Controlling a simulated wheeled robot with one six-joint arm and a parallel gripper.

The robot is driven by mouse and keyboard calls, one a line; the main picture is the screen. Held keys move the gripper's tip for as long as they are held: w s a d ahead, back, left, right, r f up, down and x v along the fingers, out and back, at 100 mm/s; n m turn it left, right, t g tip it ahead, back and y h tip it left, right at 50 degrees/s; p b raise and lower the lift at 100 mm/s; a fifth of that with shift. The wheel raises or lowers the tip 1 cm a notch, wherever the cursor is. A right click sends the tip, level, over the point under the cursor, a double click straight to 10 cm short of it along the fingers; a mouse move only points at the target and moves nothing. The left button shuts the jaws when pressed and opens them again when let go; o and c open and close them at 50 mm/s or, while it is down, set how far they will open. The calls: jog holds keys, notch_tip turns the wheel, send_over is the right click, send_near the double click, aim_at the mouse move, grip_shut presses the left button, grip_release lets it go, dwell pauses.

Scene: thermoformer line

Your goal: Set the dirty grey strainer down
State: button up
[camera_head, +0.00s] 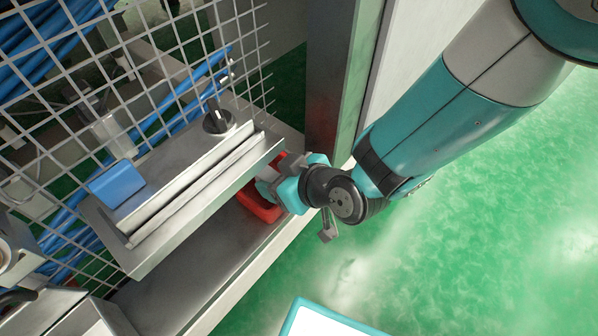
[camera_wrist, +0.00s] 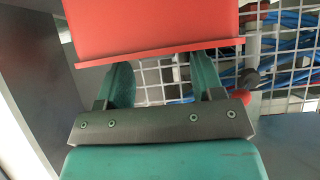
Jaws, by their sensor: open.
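I cannot make out the dirty grey strainer for certain in either view. My gripper (camera_head: 268,188) reaches in at a red bin (camera_head: 264,208) on the lower shelf in the head view. In the wrist view my gripper's two green fingers (camera_wrist: 162,78) stand apart, with no object visible in the gap between them. Their tips pass behind the red bin's wall (camera_wrist: 152,25), which hides them and anything at them.
A metal shelf (camera_head: 200,185) overhangs the lower shelf (camera_head: 185,285), close to my gripper. It carries a blue box (camera_head: 117,184) and a dark round object (camera_head: 218,121). A wire mesh fence (camera_head: 130,75) stands behind. Green floor lies open at right.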

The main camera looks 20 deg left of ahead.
jog(key=p+v, duration=0.2)
jog(key=v, duration=0.6)
jog(key=shift+d+r, duration=0.25)
jog(key=shift+d, duration=0.05)
jog(key=shift+s, duration=0.1)
jog(key=w+d+r+m+g+h, duration=0.1)
jog(key=w+d+r+m+h, duration=0.15)
jog(key=d+r, duration=0.8)
jog(key=s+d+r+m+g+h, duration=0.1)
jog(key=s+d+r+m+h, duration=0.1)
jog(key=d, duration=0.5)
jog(key=s+d+r+m+g+h, duration=0.1)
jog(key=s+d+r+m+h, duration=0.1)
jog(key=d+r, duration=0.4)
jog(key=s+d+m, duration=0.1)
jog(key=s, duration=0.1)
jog(key=shift+s+d+r, duration=0.25)
jog(key=shift+r, duration=0.15)
